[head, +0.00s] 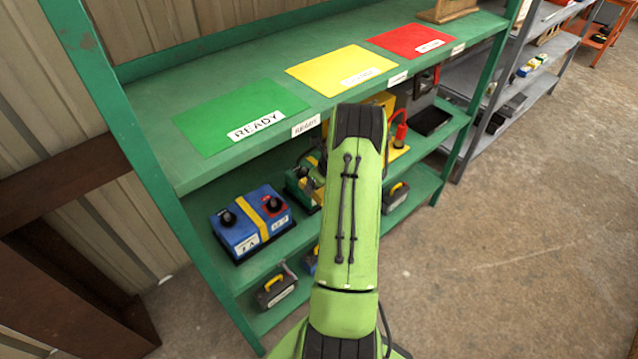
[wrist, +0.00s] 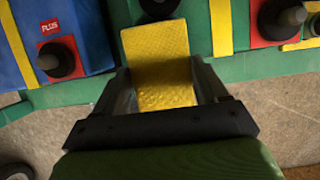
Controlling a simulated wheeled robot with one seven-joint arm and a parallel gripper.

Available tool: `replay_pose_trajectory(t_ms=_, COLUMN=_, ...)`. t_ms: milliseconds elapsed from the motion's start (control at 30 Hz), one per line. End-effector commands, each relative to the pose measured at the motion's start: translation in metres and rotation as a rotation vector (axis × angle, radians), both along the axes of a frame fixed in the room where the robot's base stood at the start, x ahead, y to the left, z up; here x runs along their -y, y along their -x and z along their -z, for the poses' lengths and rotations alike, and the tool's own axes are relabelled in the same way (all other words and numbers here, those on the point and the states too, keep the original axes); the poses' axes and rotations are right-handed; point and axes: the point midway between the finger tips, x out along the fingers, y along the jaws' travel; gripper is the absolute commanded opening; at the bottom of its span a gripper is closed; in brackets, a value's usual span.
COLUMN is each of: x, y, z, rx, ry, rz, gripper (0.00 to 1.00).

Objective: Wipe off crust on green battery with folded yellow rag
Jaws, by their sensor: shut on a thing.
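My gripper (wrist: 162,76) is shut on the folded yellow rag (wrist: 155,60) in the wrist view. The rag sticks out flat past the fingertips towards a dark round terminal (wrist: 160,6) at the top edge. The green battery (wrist: 241,25) lies beyond and to the right of the rag, with a yellow strap and a dark terminal on a red patch. I cannot tell whether the rag touches it, and I cannot make out crust. In the head view the green battery (head: 301,186) is partly hidden behind my arm, which also hides my gripper.
A blue battery (head: 249,222) with a yellow strap stands left of the green one. The green shelf's upper board (head: 222,170), with green, yellow and red mats, overhangs them. A yellow-handled black item (head: 276,290) sits on the lower shelf. The floor to the right is clear.

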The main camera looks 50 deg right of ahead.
Motion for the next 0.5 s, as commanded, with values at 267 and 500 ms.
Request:
replay_pose_trajectory(t_ms=267, x=0.016, y=0.003, z=0.0, rx=0.002, ry=0.001, rz=0.003, gripper=0.44)
replay_pose_trajectory(t_ms=500, x=0.037, y=0.008, z=-0.001, rx=0.002, ry=0.0, rz=0.0, gripper=0.44)
